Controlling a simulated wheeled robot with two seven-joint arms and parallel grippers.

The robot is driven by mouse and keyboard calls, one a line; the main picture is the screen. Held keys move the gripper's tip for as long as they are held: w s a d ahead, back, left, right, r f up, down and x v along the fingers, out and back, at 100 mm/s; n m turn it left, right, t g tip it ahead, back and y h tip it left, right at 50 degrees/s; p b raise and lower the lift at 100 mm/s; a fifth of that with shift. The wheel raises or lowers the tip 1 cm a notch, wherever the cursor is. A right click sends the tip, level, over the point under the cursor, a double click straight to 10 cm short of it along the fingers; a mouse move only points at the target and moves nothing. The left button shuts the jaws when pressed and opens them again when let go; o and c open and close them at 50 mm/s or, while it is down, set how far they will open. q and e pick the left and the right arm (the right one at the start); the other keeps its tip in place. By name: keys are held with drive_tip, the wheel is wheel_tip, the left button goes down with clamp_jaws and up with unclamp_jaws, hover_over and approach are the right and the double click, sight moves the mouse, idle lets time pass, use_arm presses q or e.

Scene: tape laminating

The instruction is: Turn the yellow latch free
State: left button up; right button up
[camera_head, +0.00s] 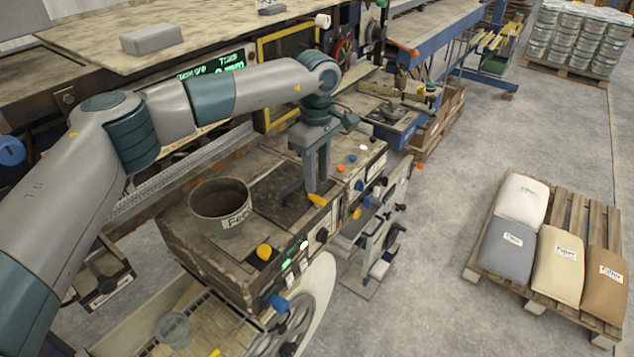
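A small yellow latch (317,201) sits on the top edge of the machine console (225,268), near its front right side. My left gripper (316,184) points down from above, with its fingertips right over the latch. The two fingers look apart, with a narrow gap between them. I cannot tell whether a fingertip touches the latch. My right gripper is not in view.
A round metal pot (220,205) stands on the console left of the gripper. A yellow knob (264,252) and several coloured buttons sit along the console's edges. A pallet with filler bags (557,262) stands on the floor at right, with open floor between.

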sight(317, 196)
use_arm(q)
drive_tip(key=shift+f+p, duration=0.85)
drive_tip(key=shift+f, duration=1.5)
drive_tip(key=shift+c, duration=0.3)
clamp_jaws()
